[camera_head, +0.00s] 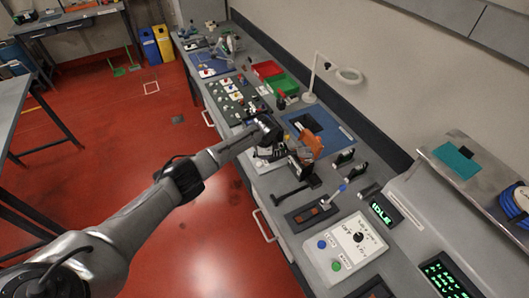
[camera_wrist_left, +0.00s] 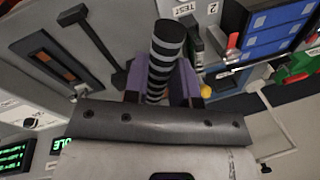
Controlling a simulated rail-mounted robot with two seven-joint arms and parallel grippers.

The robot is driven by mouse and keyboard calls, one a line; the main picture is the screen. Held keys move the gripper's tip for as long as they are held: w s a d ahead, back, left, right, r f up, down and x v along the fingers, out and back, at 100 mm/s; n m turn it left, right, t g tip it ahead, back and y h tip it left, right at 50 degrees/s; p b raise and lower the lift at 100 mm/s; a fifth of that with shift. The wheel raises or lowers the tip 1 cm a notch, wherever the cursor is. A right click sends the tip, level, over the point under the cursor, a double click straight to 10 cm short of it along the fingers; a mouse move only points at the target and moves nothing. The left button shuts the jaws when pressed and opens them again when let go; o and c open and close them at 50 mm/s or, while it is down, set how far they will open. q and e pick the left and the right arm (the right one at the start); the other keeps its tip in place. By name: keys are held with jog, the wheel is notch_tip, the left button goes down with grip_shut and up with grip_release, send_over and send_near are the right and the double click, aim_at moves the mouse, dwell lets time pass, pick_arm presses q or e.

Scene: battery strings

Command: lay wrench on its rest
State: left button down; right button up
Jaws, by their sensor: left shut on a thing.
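My left gripper (camera_wrist_left: 160,85) is shut on a black-and-grey banded handle (camera_wrist_left: 165,50), which appears to be the wrench's grip. The handle stands between the purple finger pads and points away from the wrist camera; its far end and any wrench head are not clear. In the head view my left gripper (camera_head: 278,150) is over the bench, and the held tool is hard to make out there. A black T-shaped piece (camera_wrist_left: 92,38) is on the bench beside the gripper; I cannot tell whether it is the rest. My right gripper is not in view.
A dark tray with a brown inset (camera_head: 311,214) lies near the bench front, by a control box (camera_head: 346,247) with blue and green buttons. A blue mat (camera_head: 330,128), a lamp (camera_head: 348,75), and red (camera_head: 267,69) and green (camera_head: 283,84) bins stand behind.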

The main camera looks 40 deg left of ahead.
pick_arm(q)
jog(key=shift+d+r, duration=0.1)
jog(key=shift+r, duration=0.15)
